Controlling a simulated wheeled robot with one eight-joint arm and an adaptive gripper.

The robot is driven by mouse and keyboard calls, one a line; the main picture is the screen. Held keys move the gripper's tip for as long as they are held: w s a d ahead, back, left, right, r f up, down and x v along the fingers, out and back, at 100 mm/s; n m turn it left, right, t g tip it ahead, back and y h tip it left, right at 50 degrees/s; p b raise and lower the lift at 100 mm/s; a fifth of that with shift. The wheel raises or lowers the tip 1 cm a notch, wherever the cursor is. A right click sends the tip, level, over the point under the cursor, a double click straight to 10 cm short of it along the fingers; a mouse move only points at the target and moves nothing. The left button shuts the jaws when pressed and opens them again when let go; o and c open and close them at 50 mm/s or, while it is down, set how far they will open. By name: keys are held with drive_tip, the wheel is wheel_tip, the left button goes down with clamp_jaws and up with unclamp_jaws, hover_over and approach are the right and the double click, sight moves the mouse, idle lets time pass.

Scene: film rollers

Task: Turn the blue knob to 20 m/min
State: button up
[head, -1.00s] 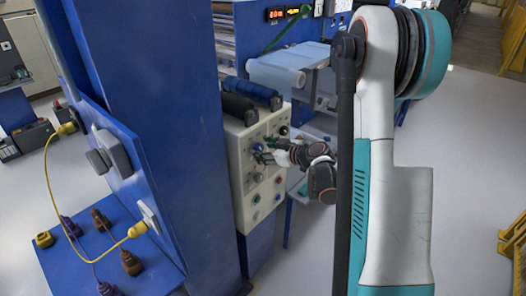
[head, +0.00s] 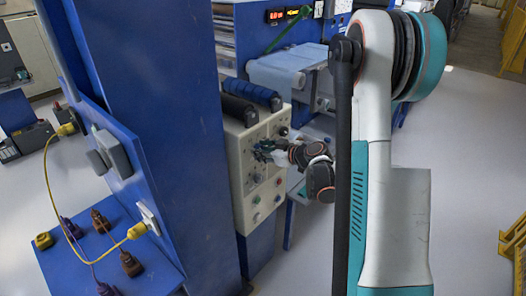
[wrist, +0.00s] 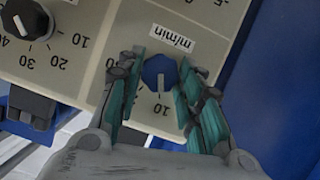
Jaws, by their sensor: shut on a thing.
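The blue knob (wrist: 159,70) sits on the cream control panel under an upside-down "m/min" label in the wrist view. Its white pointer line points down in the picture, toward a printed "10". My gripper (wrist: 161,64) has its teal finger pads on both sides of the knob and is shut on it. The fingers hide parts of the scale around the knob. In the head view my gripper (head: 263,152) is at the front of the panel (head: 246,208) and covers the knob.
Another knob (wrist: 27,20), dark with a white pointer, has its own numbered scale at the upper left of the wrist view. Other buttons sit below on the panel. A blue column (head: 175,130) stands close left of it. Lit displays (head: 283,14) are above.

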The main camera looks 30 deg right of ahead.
drive_tip(key=m+y+b, duration=0.1)
drive_tip(key=m, duration=0.1)
drive_tip(key=m+y+b, duration=0.1)
drive_tip(key=m+b, duration=0.1)
drive_tip(key=m+g+y+b, duration=0.1)
drive_tip(key=m+y+b, duration=0.1)
drive_tip(key=shift+w+d+f, duration=0.1)
drive_tip(key=shift+d+f, duration=0.05)
drive_tip(key=shift+d, duration=0.2)
drive_tip(key=shift+m, duration=0.3)
idle(0.3)
drive_tip(key=o, duration=1.1)
drive_tip(key=shift+c, duration=0.2)
